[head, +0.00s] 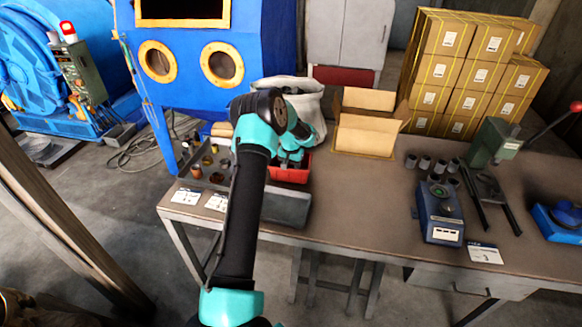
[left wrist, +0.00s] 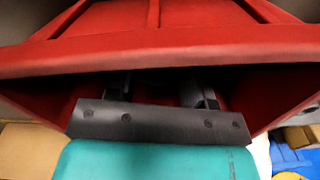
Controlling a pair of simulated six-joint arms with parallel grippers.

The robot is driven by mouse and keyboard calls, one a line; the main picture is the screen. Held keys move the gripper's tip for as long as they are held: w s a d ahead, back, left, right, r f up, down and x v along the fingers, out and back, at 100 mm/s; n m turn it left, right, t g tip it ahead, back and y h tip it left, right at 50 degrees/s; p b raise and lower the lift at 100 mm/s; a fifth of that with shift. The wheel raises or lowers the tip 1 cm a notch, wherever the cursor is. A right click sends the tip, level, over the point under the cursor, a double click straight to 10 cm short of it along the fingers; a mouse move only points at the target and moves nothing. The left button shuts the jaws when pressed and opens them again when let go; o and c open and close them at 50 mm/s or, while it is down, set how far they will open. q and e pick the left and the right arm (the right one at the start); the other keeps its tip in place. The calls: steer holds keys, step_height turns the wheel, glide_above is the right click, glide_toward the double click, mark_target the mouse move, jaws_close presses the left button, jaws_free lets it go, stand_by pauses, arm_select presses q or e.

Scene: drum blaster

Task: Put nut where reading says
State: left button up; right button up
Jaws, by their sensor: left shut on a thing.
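My left gripper (head: 293,155) is down at the red bin (head: 291,174) on the workbench. In the left wrist view the bin's red rim (left wrist: 160,52) crosses in front, and the gripper's dark body (left wrist: 160,122) shows below it. The fingertips are hidden behind the rim. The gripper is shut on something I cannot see. No nut can be made out for sure; several small brass and dark pieces (head: 207,162) stand in a grey tray left of my arm. A blue device (head: 440,212) with a small green display stands at right; its reading is too small to make out. My right gripper is not in view.
Several grey cylinders (head: 425,163) and a green lever press (head: 495,142) stand at the bench's right. An open cardboard box (head: 365,135) is at the back. White cards (head: 186,196) lie at the front left. The bench middle (head: 350,190) is clear.

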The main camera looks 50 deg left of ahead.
arm_select(q)
steer(key=shift+f, duration=0.1)
steer(key=o, duration=1.1)
steer(key=shift+o, duration=0.2)
step_height(320, 180, up, 13)
steer(key=shift+f, duration=0.2)
